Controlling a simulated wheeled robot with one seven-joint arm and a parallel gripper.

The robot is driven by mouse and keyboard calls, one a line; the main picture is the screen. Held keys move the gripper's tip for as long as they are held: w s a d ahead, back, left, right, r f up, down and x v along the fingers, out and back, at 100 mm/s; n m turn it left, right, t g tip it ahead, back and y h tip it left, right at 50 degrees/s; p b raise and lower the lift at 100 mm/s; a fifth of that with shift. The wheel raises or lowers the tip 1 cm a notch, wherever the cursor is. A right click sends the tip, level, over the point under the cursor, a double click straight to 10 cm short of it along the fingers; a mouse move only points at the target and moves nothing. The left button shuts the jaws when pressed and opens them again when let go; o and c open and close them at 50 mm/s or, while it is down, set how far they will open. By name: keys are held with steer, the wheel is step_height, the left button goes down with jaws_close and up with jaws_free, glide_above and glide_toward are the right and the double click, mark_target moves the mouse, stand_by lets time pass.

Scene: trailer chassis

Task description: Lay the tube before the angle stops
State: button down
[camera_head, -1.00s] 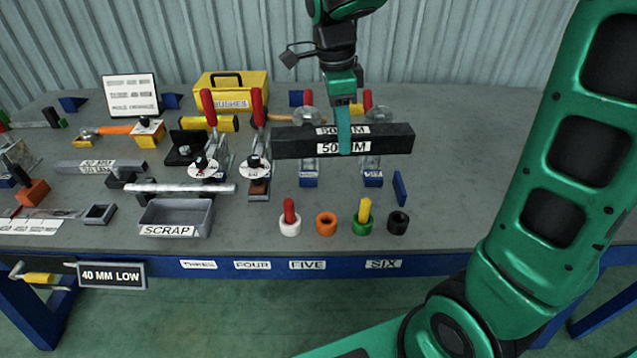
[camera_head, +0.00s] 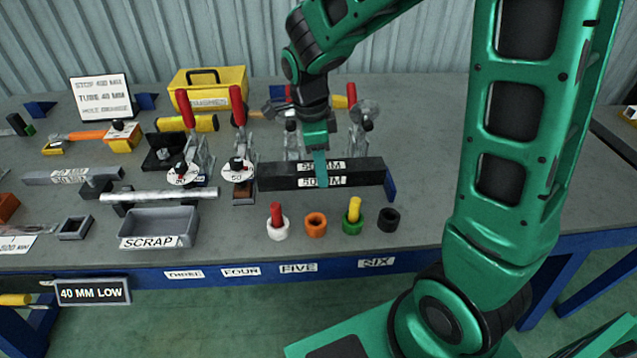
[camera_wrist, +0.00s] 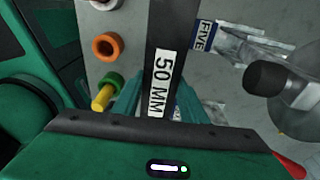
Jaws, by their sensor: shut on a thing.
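My gripper (camera_head: 320,168) is shut on a dark square tube (camera_head: 272,178) labelled 50 MM, at about its middle. The tube is level and runs left to right in front of the toggle clamps. Whether it touches the bench I cannot tell. A small blue upright plate (camera_head: 390,184), perhaps an angle stop, stands at its right end, partly hidden. In the wrist view the tube (camera_wrist: 163,30) passes between the fingers (camera_wrist: 150,100), beside a blue block marked FIVE (camera_wrist: 203,35). The tube hides the lower parts of the right clamps.
Red-handled clamps (camera_head: 200,150) with dials stand left of the tube. In front are white (camera_head: 278,229), orange (camera_head: 316,226), green and black rings. A grey SCRAP tray (camera_head: 160,226), a silver round bar (camera_head: 158,195) and a grey labelled bar (camera_head: 65,176) lie left. The bench's right side is clear.

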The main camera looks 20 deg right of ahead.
steer(key=shift+f, duration=2.7)
steer(key=c, duration=1.1)
jaws_free()
steer(key=r, duration=0.4)
steer(key=a+r, duration=0.1)
steer(key=r, duration=0.7)
steer(key=shift+w+a, duration=0.2)
steer(key=shift+w, duration=0.05)
steer(key=s+d+r+n, duration=0.2)
steer(key=s+d+n, duration=0.4)
steer(key=s+d, duration=0.55)
steer(key=s+d+n, duration=0.3)
steer(key=s+n, duration=0.1)
steer(key=s, duration=0.2)
steer(key=s+d+f+n+y, duration=0.1)
steer(key=s+d+n, duration=0.3)
steer(key=s+n, duration=0.1)
steer(key=shift+s+f+y, duration=0.2)
steer(key=shift+s+y, duration=0.1)
steer(key=shift+s, duration=0.35)
